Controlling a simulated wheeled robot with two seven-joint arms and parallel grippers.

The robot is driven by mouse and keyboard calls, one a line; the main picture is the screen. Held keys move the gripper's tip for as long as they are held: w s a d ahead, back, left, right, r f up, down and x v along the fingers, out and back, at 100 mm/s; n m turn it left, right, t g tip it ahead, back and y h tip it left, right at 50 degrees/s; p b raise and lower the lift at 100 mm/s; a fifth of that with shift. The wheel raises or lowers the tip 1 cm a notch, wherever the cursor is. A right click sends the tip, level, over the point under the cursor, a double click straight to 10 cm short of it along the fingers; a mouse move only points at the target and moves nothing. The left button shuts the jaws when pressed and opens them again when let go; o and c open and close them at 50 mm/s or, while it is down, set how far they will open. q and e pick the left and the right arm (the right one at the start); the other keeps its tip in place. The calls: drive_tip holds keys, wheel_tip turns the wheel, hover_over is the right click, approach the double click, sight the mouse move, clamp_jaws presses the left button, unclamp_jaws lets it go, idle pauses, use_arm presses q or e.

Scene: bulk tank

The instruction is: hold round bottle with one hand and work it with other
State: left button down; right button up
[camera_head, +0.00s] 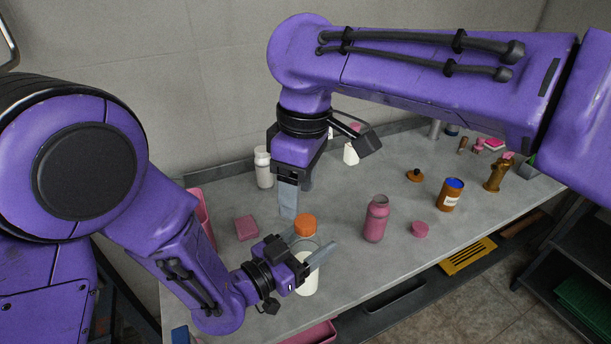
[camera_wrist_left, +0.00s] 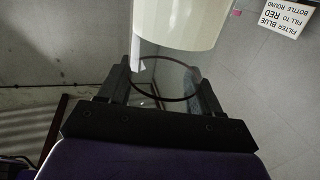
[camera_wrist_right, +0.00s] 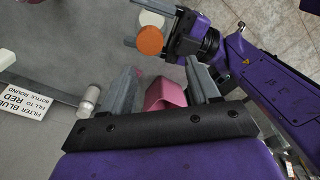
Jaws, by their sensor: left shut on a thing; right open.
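The round bottle stands between the fingers of my left gripper (camera_head: 314,247) in the head view. It has an orange cap (camera_head: 304,225), a clear upper part and a cream-white lower part (camera_head: 308,283). My left gripper is shut on it from the side, low over the table. Its pale body (camera_wrist_left: 180,22) also fills the top of the left wrist view. My right gripper (camera_head: 288,200) is open and points down, behind and left of the cap, apart from it. In the right wrist view, the orange cap (camera_wrist_right: 150,40) lies beyond the open fingers.
A pink block (camera_head: 246,227) and a white bottle (camera_head: 263,167) stand behind. A pink bottle (camera_head: 376,218), pink lid (camera_head: 420,229) and brown jar (camera_head: 449,194) are to the right. A sign (camera_wrist_right: 20,98) reads "filter blue, fill to red, bottle round". The table's front edge is close.

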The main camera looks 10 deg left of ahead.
sight(305, 220)
drive_tip(key=n, duration=0.6)
drive_tip(key=shift+w+d+r+n+h, duration=0.15)
drive_tip(key=shift+w+r+n+h, duration=0.15)
drive_tip(key=shift+n, duration=0.1)
drive_tip(key=n, duration=0.7)
drive_tip(key=shift+w+d+r, duration=0.3)
wheel_tip(305, 220, down, 8)
drive_tip(key=shift+s, duration=0.1)
